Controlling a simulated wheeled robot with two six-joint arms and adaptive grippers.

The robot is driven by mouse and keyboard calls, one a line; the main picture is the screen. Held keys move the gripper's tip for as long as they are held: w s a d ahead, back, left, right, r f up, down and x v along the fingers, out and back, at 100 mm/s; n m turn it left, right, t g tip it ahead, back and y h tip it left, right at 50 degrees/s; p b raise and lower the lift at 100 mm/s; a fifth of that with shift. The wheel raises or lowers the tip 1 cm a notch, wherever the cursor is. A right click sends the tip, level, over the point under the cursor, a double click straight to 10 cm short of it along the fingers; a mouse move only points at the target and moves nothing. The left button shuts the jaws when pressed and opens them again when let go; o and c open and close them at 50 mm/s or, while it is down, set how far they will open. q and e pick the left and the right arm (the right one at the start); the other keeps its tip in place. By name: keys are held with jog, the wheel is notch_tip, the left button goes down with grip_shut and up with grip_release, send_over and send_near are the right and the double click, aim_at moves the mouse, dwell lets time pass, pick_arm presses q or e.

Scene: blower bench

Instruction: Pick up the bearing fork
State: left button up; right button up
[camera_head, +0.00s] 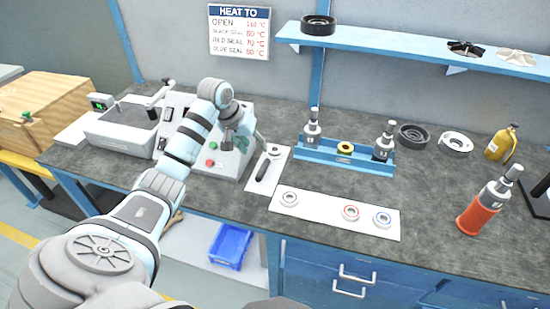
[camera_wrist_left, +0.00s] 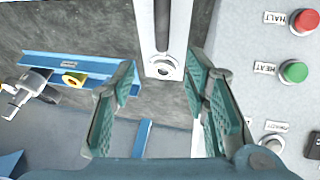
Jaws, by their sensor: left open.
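A narrow white mat (camera_head: 258,184) lies on the bench right of the control box. On it is a long dark-handled tool (camera_head: 263,170) with a pale ring-shaped end, which I take to be the bearing fork. In the left wrist view the tool's dark shaft (camera_wrist_left: 162,25) runs up from the ring-shaped end, between my fingers. My left gripper (camera_head: 251,143) is open and empty above the far end of the mat, beside the control box. The exact gap to the tool is hard to tell. My right gripper is not in view.
The control box (camera_head: 235,160) with buttons stands close left of the gripper. A blue rack (camera_head: 330,157) with two grey-topped tools stands to the right. A white mat (camera_head: 327,207) with several rings lies in front.

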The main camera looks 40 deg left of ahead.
aim_at(265, 162)
pick_arm(q)
jog(key=x, duration=0.3)
jog(key=b+x, duration=0.1)
jog(key=x, duration=0.1)
jog(key=shift+s+f, duration=0.3)
jog(key=shift+f, duration=0.1)
jog(key=b+x, duration=0.2)
jog(key=x, duration=0.4)
jog(key=shift+w, duration=0.2)
jog(key=shift+r, duration=0.15)
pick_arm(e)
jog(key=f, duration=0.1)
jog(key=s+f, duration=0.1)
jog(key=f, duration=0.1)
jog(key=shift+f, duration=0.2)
pick_arm(q)
jog(key=shift+c, duration=0.3)
grip_shut()
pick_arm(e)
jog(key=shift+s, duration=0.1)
